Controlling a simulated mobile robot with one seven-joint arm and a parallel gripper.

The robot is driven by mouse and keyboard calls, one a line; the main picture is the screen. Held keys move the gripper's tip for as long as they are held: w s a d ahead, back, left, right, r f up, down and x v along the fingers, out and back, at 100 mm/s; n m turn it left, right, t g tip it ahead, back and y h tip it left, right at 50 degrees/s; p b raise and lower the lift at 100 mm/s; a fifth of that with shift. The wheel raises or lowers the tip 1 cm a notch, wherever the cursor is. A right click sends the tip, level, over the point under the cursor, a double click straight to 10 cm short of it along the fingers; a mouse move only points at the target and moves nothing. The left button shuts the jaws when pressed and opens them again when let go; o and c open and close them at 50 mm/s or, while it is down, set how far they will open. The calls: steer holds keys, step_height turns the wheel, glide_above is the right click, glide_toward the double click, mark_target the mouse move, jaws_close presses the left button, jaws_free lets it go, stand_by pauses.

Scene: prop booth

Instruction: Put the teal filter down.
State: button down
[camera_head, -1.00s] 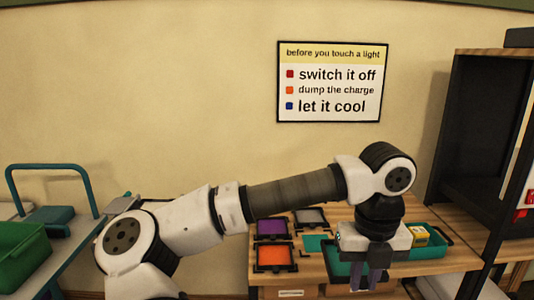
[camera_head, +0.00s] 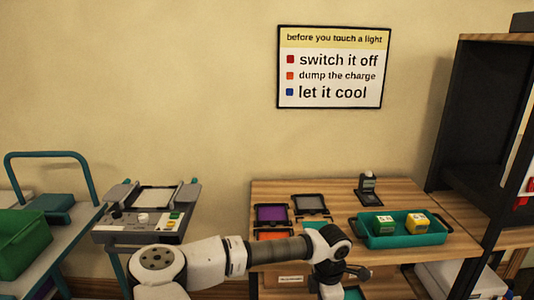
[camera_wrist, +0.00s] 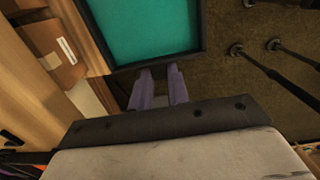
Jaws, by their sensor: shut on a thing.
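The teal filter (camera_wrist: 150,30) is a teal sheet in a black frame, large in the upper part of the wrist view. My gripper (camera_wrist: 158,72) is shut on the frame's near edge, and the filter's far part runs out of the picture. Dark floor shows beside the filter, with wooden furniture to its left. In the head view my gripper is low in the picture, mostly hidden by my wrist, and a sliver of the filter (camera_head: 353,293) shows at the bottom edge.
The wooden table (camera_head: 270,190) carries a purple filter (camera_head: 271,214), a grey filter (camera_head: 310,203), an orange filter (camera_head: 272,235) partly behind my arm, and a flat teal patch (camera_head: 313,224). A teal tray (camera_head: 400,240) holds green and yellow boxes. Stand legs (camera_wrist: 262,65) cross the floor.

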steer(key=s+a+f+m, duration=0.1)
steer(key=a+f+m, duration=0.2)
steer(key=f+m, duration=0.45)
steer(key=s+a+f+m, duration=0.2)
steer(key=f+m, duration=0.3)
steer(key=f, duration=0.5)
steer(key=s+a+f+m, duration=0.1)
steer(key=a+f+m, duration=0.2)
steer(key=f+m, duration=0.45)
steer(key=a+f, duration=0.2)
steer(key=a, duration=0.4)
steer(key=w+r, duration=0.4)
steer(key=r, duration=0.1)
steer(key=shift+a+r+n, duration=0.3)
steer(key=shift+r+n, duration=0.1)
steer(key=s+f, duration=0.4)
steer(key=f, duration=0.1)
steer(key=shift+s+f, duration=0.25)
steer(key=shift+f, duration=0.1)
